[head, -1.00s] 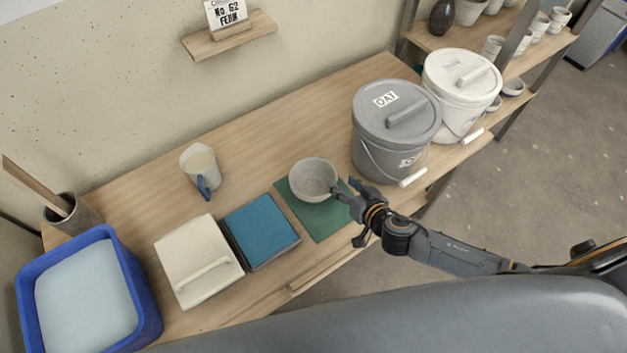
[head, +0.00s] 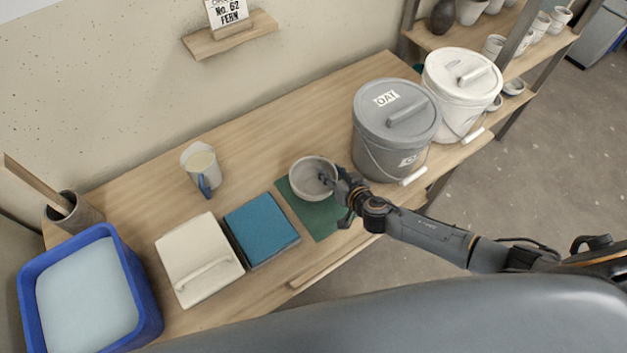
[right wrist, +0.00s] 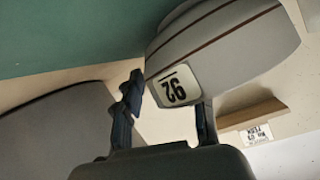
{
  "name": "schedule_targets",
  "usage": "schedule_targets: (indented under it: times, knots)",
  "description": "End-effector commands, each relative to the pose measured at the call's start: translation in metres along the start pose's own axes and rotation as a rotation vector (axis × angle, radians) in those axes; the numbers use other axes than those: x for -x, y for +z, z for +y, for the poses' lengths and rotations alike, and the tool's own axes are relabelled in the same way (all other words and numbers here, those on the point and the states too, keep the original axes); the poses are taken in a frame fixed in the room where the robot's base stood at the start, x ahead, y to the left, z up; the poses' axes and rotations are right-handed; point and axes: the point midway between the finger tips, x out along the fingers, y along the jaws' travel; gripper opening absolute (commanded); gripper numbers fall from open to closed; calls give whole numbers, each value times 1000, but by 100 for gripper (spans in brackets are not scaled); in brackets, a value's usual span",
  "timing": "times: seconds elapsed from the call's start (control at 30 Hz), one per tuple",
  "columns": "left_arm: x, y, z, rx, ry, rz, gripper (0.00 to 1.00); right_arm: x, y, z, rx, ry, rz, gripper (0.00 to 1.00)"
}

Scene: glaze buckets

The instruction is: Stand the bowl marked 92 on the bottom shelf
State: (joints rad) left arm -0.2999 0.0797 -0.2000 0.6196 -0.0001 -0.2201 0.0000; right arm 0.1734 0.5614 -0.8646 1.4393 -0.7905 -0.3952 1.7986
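The bowl marked 92 (head: 306,190) is a pale grey bowl standing upright on a green mat (head: 322,219) on the bench. Its label reads 92, upside down, in the right wrist view (right wrist: 176,86). My right gripper (head: 334,184) is at the bowl's right side. One finger reaches inside the rim and the other is outside, beside the label. The fingers are apart, with a gap around the wall. A shelf rack stands at the upper right, with a lower board (head: 513,106) partly hidden by the upper board and a post. My left gripper is out of view.
A grey OAT bucket (head: 380,148) and a white lidded bucket (head: 448,88) stand between the bowl and the rack. Small bowls (head: 513,87) occupy part of the lower board.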

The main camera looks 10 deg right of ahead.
Motion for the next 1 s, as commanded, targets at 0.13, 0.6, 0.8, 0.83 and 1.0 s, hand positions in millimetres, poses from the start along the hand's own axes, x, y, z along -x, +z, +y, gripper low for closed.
schedule_targets:
  times: [0.13, 0.6, 0.8, 0.83, 1.0]
  knots:
    - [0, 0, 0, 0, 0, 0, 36, 0, 0, 0, 0, 1, 0, 4]
    - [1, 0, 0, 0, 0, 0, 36, 1, -4, -1, 0, 0, 3, 0]
    - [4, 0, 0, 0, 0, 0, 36, 9, -19, -5, -2, -1, 4, 0]
    - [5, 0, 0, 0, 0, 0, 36, 11, -24, -7, -2, -2, 5, 0]
    - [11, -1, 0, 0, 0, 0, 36, 45, -40, -26, -4, -6, 1, 0]
